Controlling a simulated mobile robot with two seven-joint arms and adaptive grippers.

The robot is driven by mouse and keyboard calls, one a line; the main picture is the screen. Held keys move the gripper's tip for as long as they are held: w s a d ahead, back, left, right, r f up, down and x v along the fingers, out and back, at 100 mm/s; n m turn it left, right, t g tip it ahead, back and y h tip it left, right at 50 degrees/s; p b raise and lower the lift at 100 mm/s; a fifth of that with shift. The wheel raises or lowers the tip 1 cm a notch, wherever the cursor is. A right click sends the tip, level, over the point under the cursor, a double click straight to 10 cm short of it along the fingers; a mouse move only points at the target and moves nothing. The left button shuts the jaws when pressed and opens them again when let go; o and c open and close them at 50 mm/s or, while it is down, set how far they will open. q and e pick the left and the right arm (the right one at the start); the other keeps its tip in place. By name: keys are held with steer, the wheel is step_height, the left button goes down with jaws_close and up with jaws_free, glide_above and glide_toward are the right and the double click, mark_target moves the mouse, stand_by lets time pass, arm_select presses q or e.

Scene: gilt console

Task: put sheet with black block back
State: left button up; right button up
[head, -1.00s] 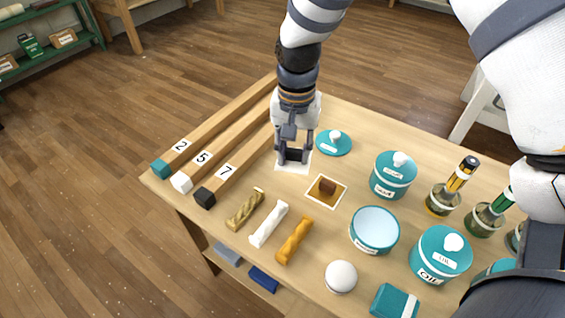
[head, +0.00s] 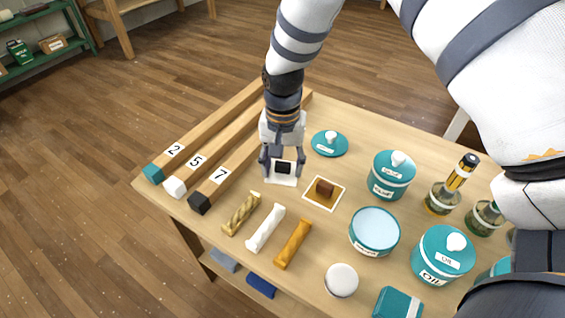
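A white sheet (head: 283,181) with a black block (head: 283,167) on it is between the fingers of my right gripper (head: 283,172). The gripper points down and its fingers sit on either side of the block, shut on it. The sheet appears slightly above the table, near the long wooden bars; the exact gap is hard to judge. The fingers hide part of the sheet's sides. A second sheet, tan with a white border (head: 322,201) and a brown block (head: 324,187), lies to its right. My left gripper is not in view.
Wooden bars marked 2, 5 and 7 (head: 220,176) lie at left. Twisted and plain sticks (head: 265,228) lie in front. A teal lid (head: 329,144), teal canisters (head: 392,178) and bottles (head: 442,198) stand to the right. Bare table shows around the tan sheet.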

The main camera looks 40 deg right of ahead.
mark_target(283, 165)
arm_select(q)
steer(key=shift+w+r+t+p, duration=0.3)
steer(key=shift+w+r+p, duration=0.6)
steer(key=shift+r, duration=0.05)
arm_select(e)
step_height(283, 165, up, 12)
steer(key=shift+r, duration=0.15)
